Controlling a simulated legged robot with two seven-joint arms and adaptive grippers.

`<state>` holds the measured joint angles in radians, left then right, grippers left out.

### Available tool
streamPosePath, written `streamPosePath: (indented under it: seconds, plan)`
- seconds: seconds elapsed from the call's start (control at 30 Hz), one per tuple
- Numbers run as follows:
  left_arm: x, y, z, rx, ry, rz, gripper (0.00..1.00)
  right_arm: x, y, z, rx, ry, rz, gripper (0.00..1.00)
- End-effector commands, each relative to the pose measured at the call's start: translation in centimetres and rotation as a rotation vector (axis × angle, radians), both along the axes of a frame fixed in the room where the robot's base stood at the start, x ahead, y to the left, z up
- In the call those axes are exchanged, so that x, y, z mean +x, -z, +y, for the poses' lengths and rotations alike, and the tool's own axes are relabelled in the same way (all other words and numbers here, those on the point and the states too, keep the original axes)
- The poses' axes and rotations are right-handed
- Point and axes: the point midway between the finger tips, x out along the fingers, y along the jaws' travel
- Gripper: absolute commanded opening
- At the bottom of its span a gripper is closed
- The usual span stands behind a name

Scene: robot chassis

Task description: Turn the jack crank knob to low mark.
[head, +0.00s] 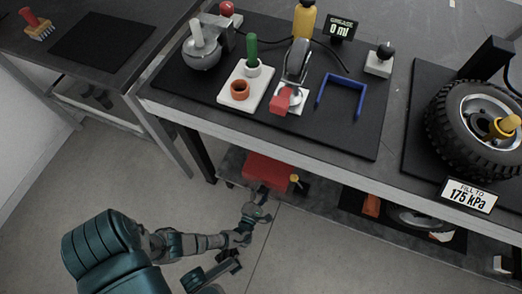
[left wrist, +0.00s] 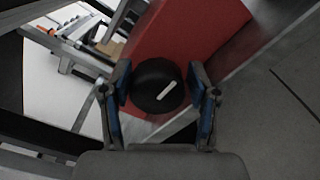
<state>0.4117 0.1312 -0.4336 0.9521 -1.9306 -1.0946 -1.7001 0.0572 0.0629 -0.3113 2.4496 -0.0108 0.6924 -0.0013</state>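The red jack (head: 268,169) sits on the lower shelf under the bench. In the left wrist view its red body (left wrist: 190,40) fills the upper middle. The crank knob (left wrist: 150,75) is a round black disc with a white pointer bar slanting from lower left to upper right. My left gripper (head: 262,210) is low in front of the jack. In the left wrist view the left gripper (left wrist: 162,105) is open, with blue-padded fingers either side of the knob. The left finger is very close to it; contact is unclear. I cannot make out a low mark. My right gripper is not in view.
The bench edge and a dark leg (head: 196,153) are above and left of my left gripper. A wheel (head: 475,125) and several tools on a black mat (head: 350,140) are on the bench. An orange item (head: 372,205) is on the shelf. The floor is clear.

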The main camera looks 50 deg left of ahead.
Motion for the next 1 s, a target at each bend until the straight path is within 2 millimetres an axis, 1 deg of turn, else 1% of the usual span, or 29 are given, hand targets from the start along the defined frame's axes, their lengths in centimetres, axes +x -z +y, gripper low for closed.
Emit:
streamPosePath:
  seconds: [0.27, 0.4, 0.57, 0.67, 0.73, 0.9, 1.0]
  plan:
    - [-0.2, 0.2, 0.0, -0.001, -0.001, 0.003, 0.78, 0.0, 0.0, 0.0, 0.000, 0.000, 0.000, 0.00]
    - [-0.3, 0.3, 0.0, -0.001, -0.002, 0.005, 0.78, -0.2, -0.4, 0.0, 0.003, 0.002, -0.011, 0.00]
    - [-0.5, 0.5, 0.0, -0.025, -0.002, -0.007, 0.78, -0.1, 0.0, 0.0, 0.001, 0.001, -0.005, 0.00]
    - [-0.6, 0.7, 0.0, -0.097, -0.004, -0.046, 0.78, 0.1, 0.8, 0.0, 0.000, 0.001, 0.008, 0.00]
    - [-0.7, 0.8, 0.1, -0.179, -0.005, -0.097, 0.78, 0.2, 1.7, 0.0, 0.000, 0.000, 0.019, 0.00]
    - [-0.8, 0.8, 0.2, -0.442, -0.007, -0.258, 0.78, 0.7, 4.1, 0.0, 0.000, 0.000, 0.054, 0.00]
    - [-0.8, 0.6, 0.3, -0.579, -0.008, -0.345, 0.78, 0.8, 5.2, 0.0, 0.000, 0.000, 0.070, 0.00]
